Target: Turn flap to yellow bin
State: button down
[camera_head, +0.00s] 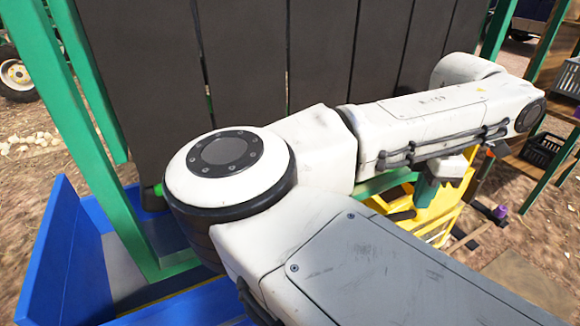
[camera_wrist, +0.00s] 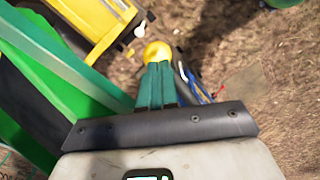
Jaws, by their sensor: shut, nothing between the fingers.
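The yellow bin (camera_head: 448,212) stands right of centre in the head view, partly hidden behind my arm. A yellow bin-like shape (camera_wrist: 95,22) also shows at the top left of the wrist view. My gripper (camera_wrist: 158,68) has teal fingers pressed together, with nothing between them. A round yellow knob (camera_wrist: 157,52) lies right beyond the fingertips; whether they touch it I cannot tell. In the head view the gripper (camera_head: 428,190) shows partly below my forearm, in front of the yellow bin. I cannot make out the flap for certain.
A blue bin (camera_head: 62,262) stands at the left beneath the green frame (camera_head: 75,150). Tall dark slats (camera_head: 245,65) fill the back, close behind my arm. A shelf with a dark crate (camera_head: 541,150) stands at the right. Bare ground lies at the lower right.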

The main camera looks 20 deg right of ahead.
jog(key=shift+f, duration=0.1)
dwell(0.3)
jog(key=shift+s+r, duration=0.2)
jog(key=shift+r, duration=0.1)
jog(key=s+r+p, duration=0.1)
jog(key=s+r, duration=0.3)
jog(key=shift+s+r+p, duration=0.2)
jog(key=shift+s+p, duration=0.1)
jog(key=shift+d, duration=0.1)
